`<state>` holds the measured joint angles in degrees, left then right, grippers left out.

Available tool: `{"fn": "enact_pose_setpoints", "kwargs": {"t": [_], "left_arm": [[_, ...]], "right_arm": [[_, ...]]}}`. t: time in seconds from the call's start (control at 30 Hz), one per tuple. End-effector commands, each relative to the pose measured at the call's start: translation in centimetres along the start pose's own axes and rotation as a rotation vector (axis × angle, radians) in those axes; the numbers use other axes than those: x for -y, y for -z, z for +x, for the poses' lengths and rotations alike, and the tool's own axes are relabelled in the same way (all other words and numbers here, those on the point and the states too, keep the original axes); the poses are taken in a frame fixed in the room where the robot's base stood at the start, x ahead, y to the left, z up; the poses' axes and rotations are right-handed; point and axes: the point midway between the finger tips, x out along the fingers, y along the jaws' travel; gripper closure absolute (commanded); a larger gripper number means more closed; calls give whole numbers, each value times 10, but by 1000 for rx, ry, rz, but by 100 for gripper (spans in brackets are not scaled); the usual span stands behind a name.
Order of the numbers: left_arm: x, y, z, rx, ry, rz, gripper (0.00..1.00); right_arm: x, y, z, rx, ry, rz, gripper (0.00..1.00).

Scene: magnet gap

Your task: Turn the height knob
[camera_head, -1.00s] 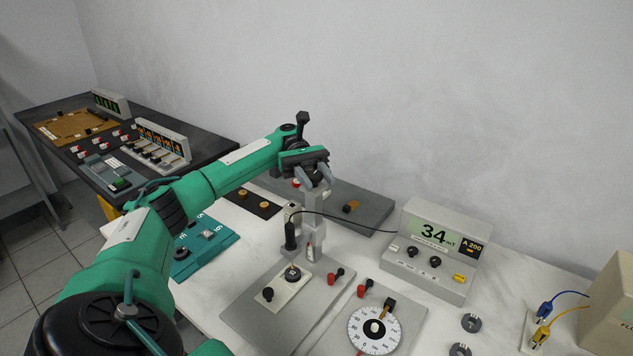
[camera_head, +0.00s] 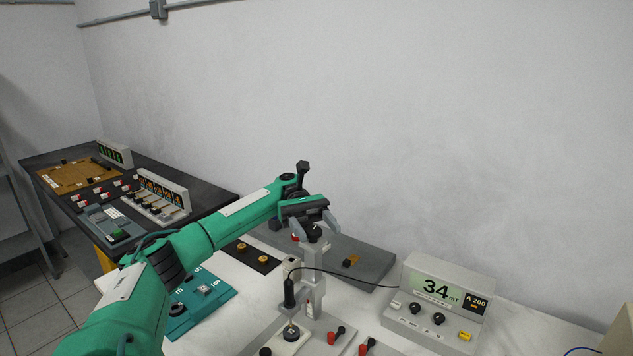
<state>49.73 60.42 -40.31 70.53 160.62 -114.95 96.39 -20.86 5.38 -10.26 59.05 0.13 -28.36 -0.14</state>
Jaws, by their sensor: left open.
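A grey probe stand (camera_head: 314,270) with an upright post stands on the white table, holding a black probe (camera_head: 289,293) with a cable. My left gripper (camera_head: 315,230) is at the top of the post, its jaws open with a finger to either side. A small dark part shows between the fingers; I cannot tell for sure that it is the height knob, or whether the fingers touch it. The meter (camera_head: 440,295) reads 34 mT. My right gripper is not in view.
Behind the stand lies a grey plate (camera_head: 372,265) with a small orange-brown part. Left are a dark panel with brass knobs (camera_head: 252,256) and a teal box (camera_head: 205,305). A black table (camera_head: 215,182) with other instruments stands farther left.

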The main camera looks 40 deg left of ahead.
Motion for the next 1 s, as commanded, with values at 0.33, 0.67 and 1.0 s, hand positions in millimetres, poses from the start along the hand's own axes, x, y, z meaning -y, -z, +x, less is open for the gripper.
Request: {"fn": "enact_pose_setpoints", "kwargs": {"t": [0.33,0.67,1.0], "left_arm": [[0,-86,0,-1,1,7,43],[0,-159,1,0,3,5,43],[0,-183,1,0,2,0,43]], "right_arm": [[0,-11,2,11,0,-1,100],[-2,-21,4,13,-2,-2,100],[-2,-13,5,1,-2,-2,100]]}}
